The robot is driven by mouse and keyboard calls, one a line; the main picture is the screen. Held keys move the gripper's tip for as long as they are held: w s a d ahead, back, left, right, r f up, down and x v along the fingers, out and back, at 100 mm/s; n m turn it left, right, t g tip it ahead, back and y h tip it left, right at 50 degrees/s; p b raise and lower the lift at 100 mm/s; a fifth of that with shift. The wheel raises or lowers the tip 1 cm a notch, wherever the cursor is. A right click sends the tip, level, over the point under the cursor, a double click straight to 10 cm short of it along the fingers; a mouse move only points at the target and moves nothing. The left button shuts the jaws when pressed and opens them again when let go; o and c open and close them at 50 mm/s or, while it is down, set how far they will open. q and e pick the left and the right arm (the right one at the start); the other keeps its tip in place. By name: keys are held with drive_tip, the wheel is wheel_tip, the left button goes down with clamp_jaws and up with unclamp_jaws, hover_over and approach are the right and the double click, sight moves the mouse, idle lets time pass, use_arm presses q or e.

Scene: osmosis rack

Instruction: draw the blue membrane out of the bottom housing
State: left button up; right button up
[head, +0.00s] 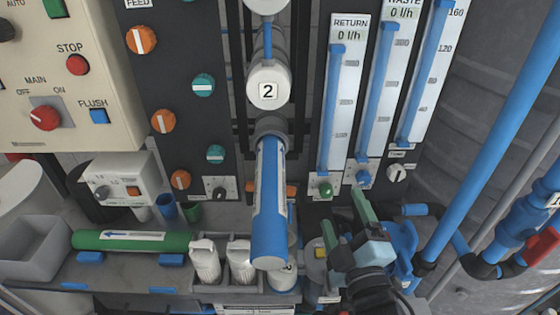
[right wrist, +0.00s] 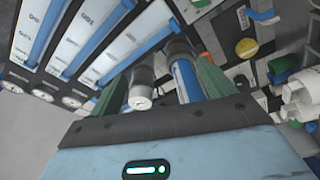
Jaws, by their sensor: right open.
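The blue membrane (head: 268,215) sticks far out of the grey open end of the bottom housing (head: 271,127), below the white cap marked 2. It has a white label strip, and its inner end is hidden in the housing. My right gripper (head: 342,208) is open, with green fingers, to the right of the membrane and apart from it in the head view. In the right wrist view, the membrane (right wrist: 187,80) shows beside the right-hand finger, within the span of the open gripper (right wrist: 160,68). My left gripper is not in view.
A grey tray (head: 240,290) with white bottles stands below the membrane. A green tube (head: 130,241) lies on the bench at left. Flow meters (head: 338,100) are on the panel at right, and a thick blue pipe (head: 490,140) runs farther right.

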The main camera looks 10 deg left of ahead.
drive_tip(key=s+a+r+n+g+y, duration=0.2)
drive_tip(key=a+r+n+y, duration=0.45)
drive_tip(key=r+n, duration=0.2)
drive_tip(key=s+a+r+n+g+y, duration=0.2)
drive_tip(key=a+r+n+y, duration=0.4)
drive_tip(key=r+n+y, duration=0.3)
drive_tip(key=s+a+n+g+h, duration=0.1)
drive_tip(key=s+a+n+g, duration=0.3)
drive_tip(key=n+g, duration=0.4)
drive_tip(key=s+a+r+n+g+h, duration=0.1)
drive_tip(key=s+a+n+g, duration=0.4)
drive_tip(key=n, duration=0.5)
drive_tip(key=s+a+n+g+h, duration=0.1)
drive_tip(key=s+a+n+g, duration=0.15)
drive_tip(key=n+g, duration=0.6)
wheel_tip(320, 180, down, 6)
drive_tip(key=a+n+h, duration=0.1)
drive_tip(key=n+h, duration=0.5)
drive_tip(key=n, duration=0.2)
drive_tip(key=w+d+n+t+h, duration=0.1)
drive_tip(key=w+d+t+h, duration=0.2)
drive_tip(key=w+h, duration=0.1)
drive_tip(key=w+d+n+t+h, duration=0.2)
drive_tip(key=w+d+t+h, duration=0.2)
drive_tip(key=w, duration=0.2)
drive_tip(key=w+d+n+t+h, duration=0.2)
drive_tip(key=w+d+t+h, duration=0.2)
drive_tip(key=w, duration=0.1)
drive_tip(key=shift+d+r, duration=0.1)
drive_tip(key=shift+d, duration=0.15)
